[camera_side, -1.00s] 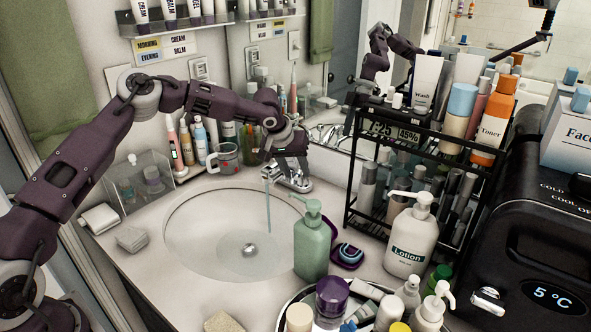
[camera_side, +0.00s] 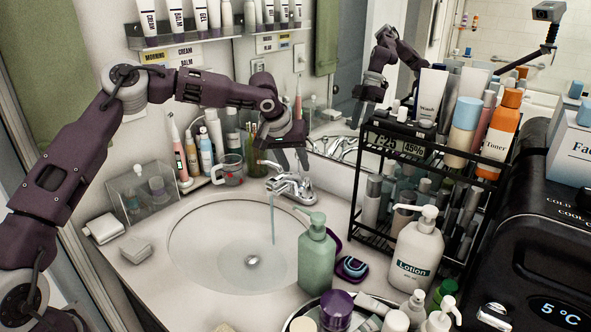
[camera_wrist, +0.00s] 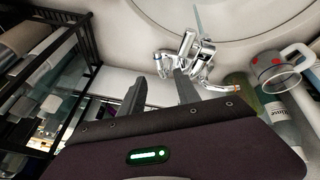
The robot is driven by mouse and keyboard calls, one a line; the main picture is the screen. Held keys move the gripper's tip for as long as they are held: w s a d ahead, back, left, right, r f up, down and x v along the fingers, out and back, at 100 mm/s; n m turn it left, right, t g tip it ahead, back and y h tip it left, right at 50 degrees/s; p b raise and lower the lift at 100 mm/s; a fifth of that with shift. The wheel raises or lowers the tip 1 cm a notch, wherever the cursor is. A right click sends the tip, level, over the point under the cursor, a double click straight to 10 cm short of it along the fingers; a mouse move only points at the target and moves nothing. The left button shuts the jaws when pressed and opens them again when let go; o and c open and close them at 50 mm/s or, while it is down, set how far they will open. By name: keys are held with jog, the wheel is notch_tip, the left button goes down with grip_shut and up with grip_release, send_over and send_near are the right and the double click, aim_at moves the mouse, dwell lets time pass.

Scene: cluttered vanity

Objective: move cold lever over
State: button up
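The chrome faucet (camera_side: 292,188) stands at the back rim of the sink, and it also shows in the wrist view (camera_wrist: 186,50). Its levers are small; I cannot tell which is the cold one. A thin stream of water (camera_side: 272,218) falls from the spout into the white basin (camera_side: 200,240). My gripper (camera_side: 293,160) is just above and behind the faucet, pointing down. In the wrist view its two dark fingers (camera_wrist: 161,92) are apart with nothing between them, close to the faucet. I cannot tell whether a finger touches it.
A clear mug with red dots (camera_side: 232,170) stands left of the faucet, with bottles (camera_side: 205,148) behind it. A green pump bottle (camera_side: 316,255) stands in front at right. A black rack (camera_side: 400,150) stands right of the faucet. The air above the basin is clear.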

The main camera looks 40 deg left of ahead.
aim_at(303, 182)
jog(key=x, duration=0.7)
jog(key=shift+w+f, duration=0.1)
jog(key=shift+c, duration=0.5)
grip_shut()
dwell(0.7)
